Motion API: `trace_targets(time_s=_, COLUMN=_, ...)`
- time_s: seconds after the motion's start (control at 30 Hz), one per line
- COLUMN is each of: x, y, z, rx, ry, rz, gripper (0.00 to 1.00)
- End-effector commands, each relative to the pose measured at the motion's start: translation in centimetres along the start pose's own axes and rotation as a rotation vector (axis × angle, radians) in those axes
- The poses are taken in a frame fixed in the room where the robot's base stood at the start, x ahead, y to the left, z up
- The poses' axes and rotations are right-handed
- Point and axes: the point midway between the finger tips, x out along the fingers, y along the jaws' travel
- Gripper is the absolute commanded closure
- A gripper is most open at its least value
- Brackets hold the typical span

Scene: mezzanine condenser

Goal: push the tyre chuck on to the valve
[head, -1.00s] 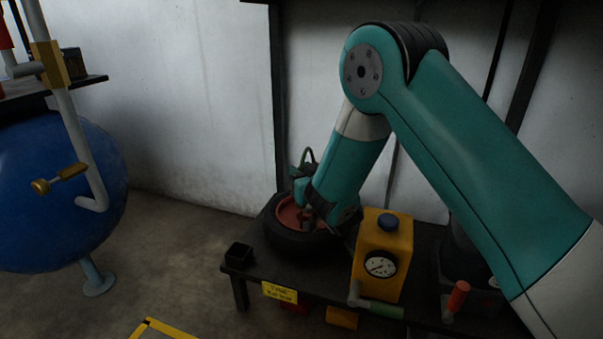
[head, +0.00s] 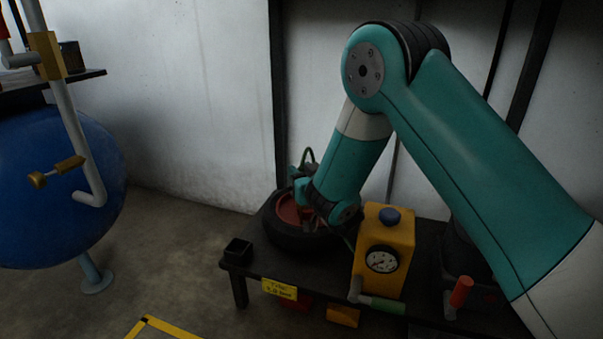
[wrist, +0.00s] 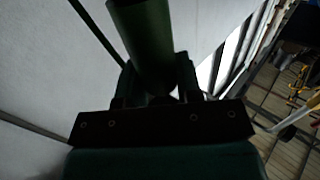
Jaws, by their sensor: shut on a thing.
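The tyre (head: 282,238), black with a red wheel hub (head: 289,209), lies flat on the dark bench at the middle of the head view. My arm reaches down over the hub, and its end hides part of it. In the wrist view my gripper (wrist: 155,78) is shut on a dark green cylinder, the tyre chuck (wrist: 140,38). The chuck's far end runs out of the top of that view. The valve is not discernible, so I cannot tell whether the chuck touches it.
A yellow box with a dial gauge (head: 382,261) and blue knob stands right of the tyre. A small black open box (head: 238,251) sits at the bench's left corner. A yellow label (head: 279,289) hangs on the front edge. A blue tank (head: 55,195) stands at left.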

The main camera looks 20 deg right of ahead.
Motion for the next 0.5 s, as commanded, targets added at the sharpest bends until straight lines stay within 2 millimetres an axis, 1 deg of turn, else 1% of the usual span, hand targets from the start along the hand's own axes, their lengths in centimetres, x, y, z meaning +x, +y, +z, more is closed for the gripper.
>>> trace_targets(time_s=0.5, x=0.0, y=0.0, z=1.3, rx=0.001, ry=0.001, rz=0.0, gripper=0.94)
